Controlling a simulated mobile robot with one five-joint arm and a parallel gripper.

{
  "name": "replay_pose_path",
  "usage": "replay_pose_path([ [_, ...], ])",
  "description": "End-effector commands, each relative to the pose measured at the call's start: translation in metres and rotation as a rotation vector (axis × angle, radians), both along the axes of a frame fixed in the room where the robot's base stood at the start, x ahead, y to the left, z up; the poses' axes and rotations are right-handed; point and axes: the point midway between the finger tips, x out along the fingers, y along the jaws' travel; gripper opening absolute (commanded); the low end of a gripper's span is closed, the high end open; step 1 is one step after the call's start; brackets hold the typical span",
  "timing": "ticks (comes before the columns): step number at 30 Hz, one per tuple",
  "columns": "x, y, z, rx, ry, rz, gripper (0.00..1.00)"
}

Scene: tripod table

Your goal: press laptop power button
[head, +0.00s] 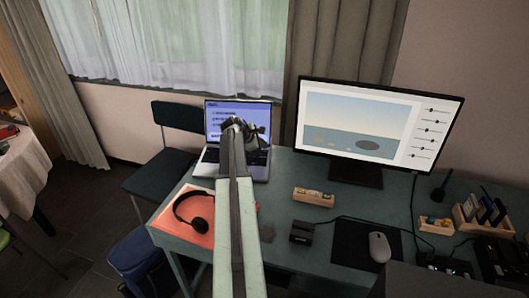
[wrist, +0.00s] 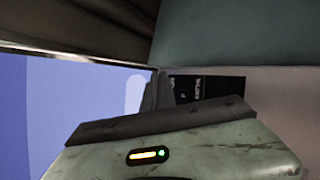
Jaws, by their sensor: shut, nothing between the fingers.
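The open laptop (head: 208,168) stands at the back left of the teal desk, its screen lit blue with text. My gripper (head: 241,128) is shut and empty, in front of the laptop in the head view, covering part of its screen and keyboard. In the wrist view the laptop's blue screen (wrist: 70,92) fills the left and its dark keys (wrist: 212,86) show at centre right. My fingertips (wrist: 158,88) are close to the screen's lower edge and the keys. I cannot tell whether they touch. I cannot make out the power button in either view.
The desk (head: 282,246) also holds headphones (head: 196,222) on an orange mat, a large monitor (head: 377,125) right of the laptop, a small wooden tray (head: 314,197), a black box (head: 301,232) and a mouse (head: 379,246). A dark chair (head: 160,178) stands at the left.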

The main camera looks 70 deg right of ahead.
Motion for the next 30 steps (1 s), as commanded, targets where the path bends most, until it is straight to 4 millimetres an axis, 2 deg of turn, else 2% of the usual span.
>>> replay_pose_path([
  [6,0.0,0.0,-0.01,0.0,0.0,0.0,0.0],
  [30,0.0,0.0,-0.014,0.0,0.0,0.0,0.0],
])
